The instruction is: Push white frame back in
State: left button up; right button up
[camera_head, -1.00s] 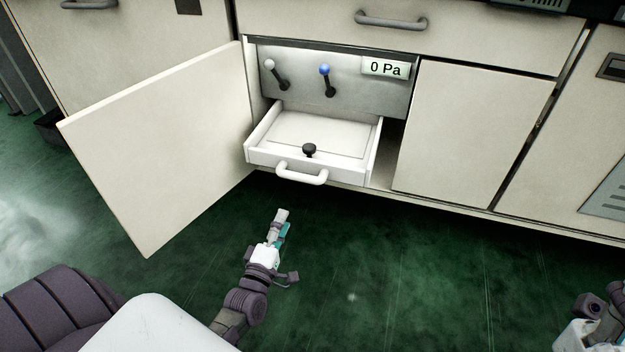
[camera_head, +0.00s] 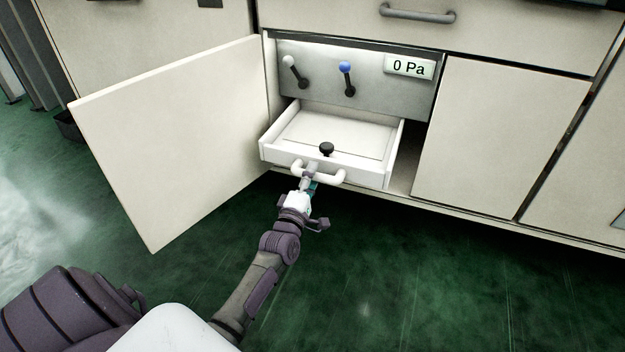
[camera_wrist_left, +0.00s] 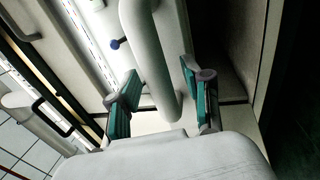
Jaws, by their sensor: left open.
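The white frame (camera_head: 376,176) is a shallow drawer-like tray, pulled out of the open compartment below the counter. It has a white U-shaped handle (camera_head: 334,176) on its front and a black knob above the handle. My left gripper (camera_head: 311,178) is at the left part of this handle. In the left wrist view, the handle (camera_wrist_left: 152,60) runs between the two open green-padded fingers (camera_wrist_left: 160,98), which stand apart on either side of it. Whether a finger touches the handle is not clear. My right gripper is out of view.
An open cabinet door (camera_head: 180,140) stands left of the frame. Behind the frame, a grey panel carries a white-tipped lever (camera_head: 295,71), a blue-tipped lever (camera_head: 347,79) and a "0 Pa" display (camera_head: 409,67). A closed door (camera_head: 490,135) is on the right. The green floor in front is clear.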

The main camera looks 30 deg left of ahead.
pick_arm(q)
jog(key=shift+w, duration=0.15)
grip_shut()
jog(key=shift+w+a, duration=0.1)
dwell(0.3)
